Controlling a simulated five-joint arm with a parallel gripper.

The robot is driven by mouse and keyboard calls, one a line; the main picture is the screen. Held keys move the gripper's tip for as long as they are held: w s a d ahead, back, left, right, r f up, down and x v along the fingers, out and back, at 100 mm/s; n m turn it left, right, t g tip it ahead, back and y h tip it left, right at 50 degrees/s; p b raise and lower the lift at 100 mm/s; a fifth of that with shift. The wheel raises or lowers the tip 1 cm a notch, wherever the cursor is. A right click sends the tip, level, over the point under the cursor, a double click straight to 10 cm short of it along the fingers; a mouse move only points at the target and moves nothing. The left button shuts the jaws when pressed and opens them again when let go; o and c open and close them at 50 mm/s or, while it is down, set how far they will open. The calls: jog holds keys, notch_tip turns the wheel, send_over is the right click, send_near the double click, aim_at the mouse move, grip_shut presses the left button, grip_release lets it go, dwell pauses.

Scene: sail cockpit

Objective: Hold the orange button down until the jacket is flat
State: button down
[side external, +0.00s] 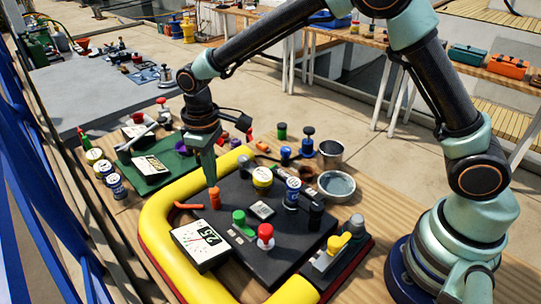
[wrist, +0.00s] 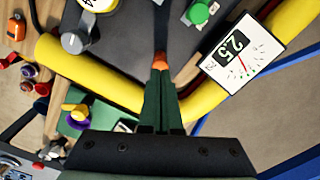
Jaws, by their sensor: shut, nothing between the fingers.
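The orange button (side external: 214,199) stands upright on the dark panel (side external: 250,190). In the wrist view the orange button (wrist: 160,62) shows just beyond my fingertips. My gripper (side external: 211,183) points down over it, shut and empty, its tips at or just above the button's top; I cannot tell if they touch. My shut gripper (wrist: 161,78) hides part of the button in the wrist view. The yellow jacket (side external: 157,222) is a fat, rounded tube around the panel, looking full; it also shows in the wrist view (wrist: 85,72).
A green tray (side external: 165,165) lies behind.

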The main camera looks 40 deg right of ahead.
jog(key=shift+f, duration=1.15)
dwell(2.9)
jog(key=shift+r, duration=3.35)
jog(key=shift+r, duration=0.1)
